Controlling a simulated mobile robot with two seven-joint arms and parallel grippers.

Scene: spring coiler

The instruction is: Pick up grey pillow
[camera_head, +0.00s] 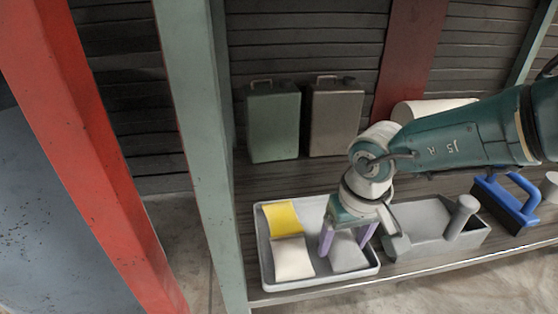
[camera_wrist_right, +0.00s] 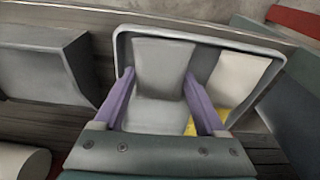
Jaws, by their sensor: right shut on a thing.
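The grey pillow (camera_head: 349,255) is in the right part of a white tray (camera_head: 318,283) on the shelf. My right gripper (camera_head: 347,240) points down over the tray, its two purple fingers on either side of the pillow. In the right wrist view the gripper (camera_wrist_right: 163,103) has the grey pillow (camera_wrist_right: 161,72) between its fingers and is shut on it. I cannot tell whether the pillow is clear of the tray floor. A yellow pillow (camera_head: 282,218) and a cream pillow (camera_head: 292,258) lie in the tray's left part. My left gripper is not in view.
A grey open box (camera_head: 425,243) stands right of the tray, with a blue-handled brush (camera_head: 505,203) beyond it. Green (camera_head: 273,122) and brown (camera_head: 336,118) canisters stand behind. A green post (camera_head: 195,130) rises left of the tray.

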